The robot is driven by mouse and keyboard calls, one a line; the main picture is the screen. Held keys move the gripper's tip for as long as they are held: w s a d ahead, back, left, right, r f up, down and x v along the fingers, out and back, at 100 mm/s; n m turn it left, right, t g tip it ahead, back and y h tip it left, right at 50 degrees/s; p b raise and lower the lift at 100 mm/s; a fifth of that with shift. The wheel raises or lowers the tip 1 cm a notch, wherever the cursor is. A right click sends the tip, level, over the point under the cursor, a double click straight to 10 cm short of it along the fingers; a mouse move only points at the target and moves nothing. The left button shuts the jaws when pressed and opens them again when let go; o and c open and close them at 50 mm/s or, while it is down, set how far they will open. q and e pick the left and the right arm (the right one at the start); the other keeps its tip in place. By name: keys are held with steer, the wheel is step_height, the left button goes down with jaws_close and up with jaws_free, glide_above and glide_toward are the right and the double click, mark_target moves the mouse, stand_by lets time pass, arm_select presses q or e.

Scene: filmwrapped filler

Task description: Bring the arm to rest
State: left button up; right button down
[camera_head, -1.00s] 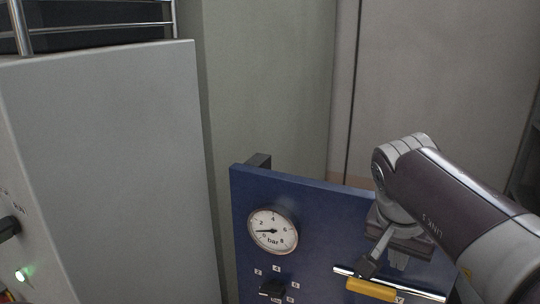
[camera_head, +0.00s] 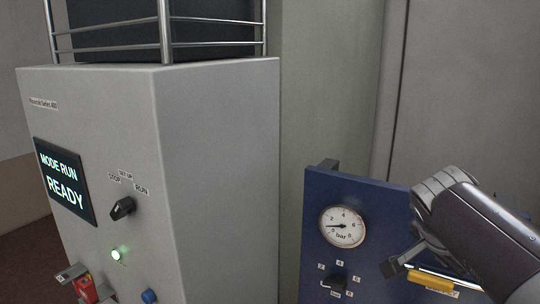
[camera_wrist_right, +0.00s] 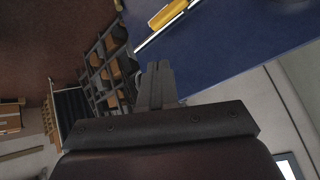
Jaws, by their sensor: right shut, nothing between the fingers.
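My right arm (camera_head: 478,215) comes in from the right in the head view. Its gripper (camera_head: 388,268) is shut and empty, in front of the blue panel (camera_head: 380,205), left of a yellow grip (camera_head: 430,281). In the right wrist view the closed fingers (camera_wrist_right: 157,70) point up the picture, with nothing between them. The yellow grip (camera_wrist_right: 168,14) and a metal bar (camera_wrist_right: 160,32) show beyond the fingertips, apart from them in the picture. My left gripper is in neither view.
The panel carries a gauge (camera_head: 342,227) and a black knob (camera_head: 336,284). A rack (camera_wrist_right: 108,70) shows in the wrist view.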

steer(key=w+a+f+n+t+y+b, duration=0.1)
steer(key=w+a+f+n+t+b, duration=0.25)
steer(key=w+t, duration=0.45)
steer(key=s+a+f+n+g+y+b, duration=0.1)
steer(key=a+f+n+g+y+b, duration=0.2)
steer(key=f, duration=0.5)
steer(key=s+a+f+n+g+y+b, duration=0.1)
steer(key=a+f+y+b, duration=0.15)
steer(key=a+f, duration=0.45)
steer(key=s+d+f+n+g+b, duration=0.1)
steer(key=s+f+n+g+b, duration=0.1)
steer(key=s+f, duration=0.3)
steer(key=s+d+f+n+g+b, duration=0.1)
steer(key=s+f+g+b, duration=0.2)
steer(key=f, duration=1)
steer(key=s+d+f+n+g+b, duration=0.1)
steer(key=s+f+n+g+b, duration=0.1)
steer(key=s+f, duration=0.6)
step_height(320, 180, down, 2)
steer(key=shift+s+n+g+h+b, duration=0.35)
steer(key=shift+g+b, duration=0.45)
steer(key=shift+b, duration=0.1)
steer(key=shift+s, duration=0.1)
